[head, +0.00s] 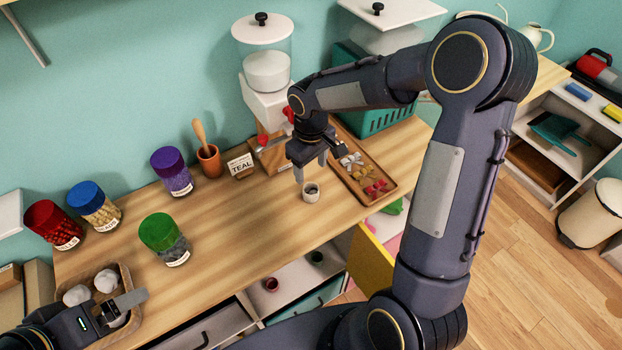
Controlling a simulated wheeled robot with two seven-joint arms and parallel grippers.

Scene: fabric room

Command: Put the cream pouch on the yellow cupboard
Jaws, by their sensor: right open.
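I cannot make out a cream pouch for certain. Pale rounded lumps (106,281) lie in a wooden tray (127,271) at the lower left of the counter. My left gripper (128,301) is over that tray's right side and partly covers what lies there; its jaw state is unclear. My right gripper (310,172) is open and empty, pointing down just above a small pale cup (311,193) with dark contents. A yellow door (371,262) hangs open below the counter's front edge; the rest of its cupboard is hidden by my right arm.
Jars with red (45,214), blue (87,195), purple (167,160) and green (159,231) lids stand on the counter. The counter's middle is clear.

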